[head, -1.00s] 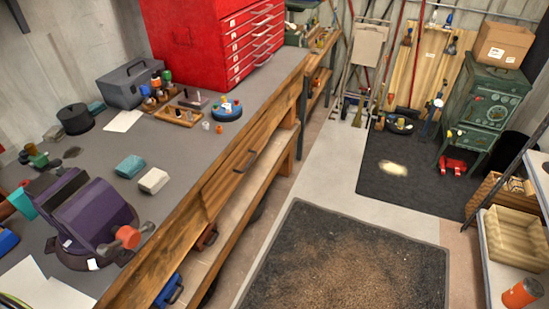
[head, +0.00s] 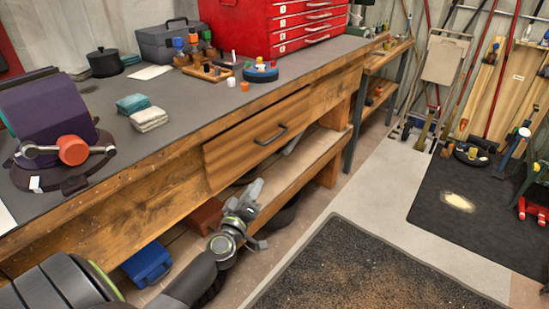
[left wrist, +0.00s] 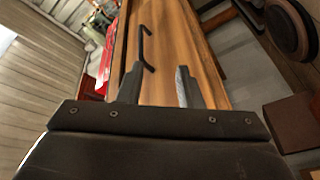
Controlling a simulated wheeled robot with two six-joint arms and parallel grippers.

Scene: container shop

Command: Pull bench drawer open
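The bench drawer (head: 237,149) has a wooden front set in the workbench's front side and looks closed. Its dark bar handle (head: 271,135) is in the middle of that front. In the left wrist view the handle (left wrist: 145,48) shows beyond the fingers, with the drawer front (left wrist: 170,60) around it. My left gripper (head: 258,215) is below and in front of the drawer, apart from the handle. In the left wrist view my left gripper (left wrist: 156,88) has its two fingers spread with nothing between them. My right gripper is not in view.
The bench top (head: 183,100) carries a purple vise (head: 50,120), a red tool chest (head: 265,30) and small items. The lower shelf (head: 300,165) sticks out under the drawer. A blue case (head: 148,263) lies below. A dark mat (head: 355,270) covers the floor.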

